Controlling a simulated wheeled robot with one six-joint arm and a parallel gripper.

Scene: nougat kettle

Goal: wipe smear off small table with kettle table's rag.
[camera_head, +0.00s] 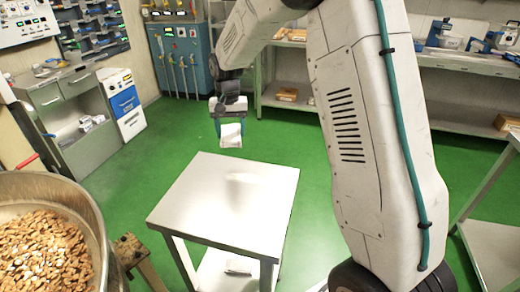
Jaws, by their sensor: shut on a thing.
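My gripper (230,119) is shut on a white rag (231,136), which hangs below the fingers. It is held in the air, above and beyond the far edge of the small table (195,205) in this view. The small table has a bare, light metal top and a lower shelf. A faint greyish patch (240,178) shows near the far right part of the top; I cannot tell whether it is the smear or a shadow.
A large kettle (82,197) full of nuts stands at the lower left, close to the small table. A folded white item (238,266) lies on the lower shelf. A metal table (490,240) stands at the right. Green floor (180,135) is open behind the small table.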

